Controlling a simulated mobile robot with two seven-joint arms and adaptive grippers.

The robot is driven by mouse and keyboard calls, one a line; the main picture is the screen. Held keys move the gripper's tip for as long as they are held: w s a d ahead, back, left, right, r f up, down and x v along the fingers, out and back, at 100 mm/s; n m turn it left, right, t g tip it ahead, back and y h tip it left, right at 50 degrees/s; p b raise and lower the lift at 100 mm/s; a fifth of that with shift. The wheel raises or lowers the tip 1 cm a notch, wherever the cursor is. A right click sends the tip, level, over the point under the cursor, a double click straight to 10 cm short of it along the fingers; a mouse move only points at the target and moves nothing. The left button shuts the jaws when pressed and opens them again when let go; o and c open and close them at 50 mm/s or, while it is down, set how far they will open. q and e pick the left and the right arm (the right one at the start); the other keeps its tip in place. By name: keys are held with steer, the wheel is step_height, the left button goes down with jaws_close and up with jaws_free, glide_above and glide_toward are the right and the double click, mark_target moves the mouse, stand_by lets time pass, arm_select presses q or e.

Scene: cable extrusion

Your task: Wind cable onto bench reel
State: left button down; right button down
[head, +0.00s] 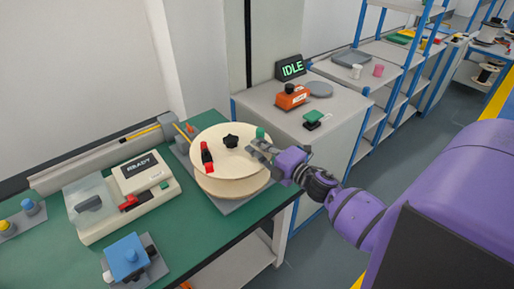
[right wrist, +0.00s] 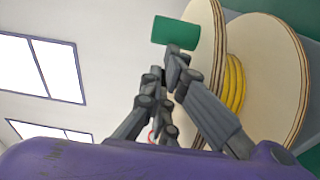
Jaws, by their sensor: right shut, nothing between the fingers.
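The bench reel (head: 222,166) lies with its pale wooden flange facing up on the green bench, with a black knob (head: 231,141) at its middle and a red-and-black clamp (head: 207,156) on its left. A green crank handle (head: 260,133) stands near the reel's rim. In the right wrist view, yellow cable (right wrist: 234,82) is wound between the reel's flanges (right wrist: 270,60). My right gripper (head: 258,150) is shut and empty beside the green handle; the fingertips (right wrist: 172,62) appear close to the handle (right wrist: 175,33), and I cannot tell whether they touch. My left gripper is not in view.
A white machine (head: 125,195) reading "READY" and a blue block (head: 127,255) are on the bench left of the reel. A grey cabinet (head: 340,115) behind holds an "IDLE" display (head: 291,68), an orange box (head: 292,97) and a green button (head: 313,116).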

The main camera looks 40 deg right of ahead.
steer(key=shift+w+d+f+n+y, duration=0.1)
steer(key=shift+w+d+n+y, duration=0.15)
steer(key=shift+y, duration=0.35)
steer(key=shift+w+d+f+g+b, duration=0.1)
steer(key=shift+w+d+g+b, duration=0.3)
steer(key=shift+b, duration=0.2)
steer(key=shift+w+d+n+y+b, duration=0.2)
steer(key=shift+n+y+b, duration=0.05)
steer(key=shift+n+y, duration=0.25)
steer(key=shift+w+d+n+y+b, duration=0.15)
steer(key=shift+d+n+y+b, duration=0.15)
steer(key=shift+y, duration=0.2)
steer(key=shift+w, duration=0.1)
steer(key=shift+w+d+r, duration=0.1)
steer(key=shift+w+r, duration=0.1)
steer(key=shift+w, duration=0.1)
steer(key=shift+w, duration=0.1)
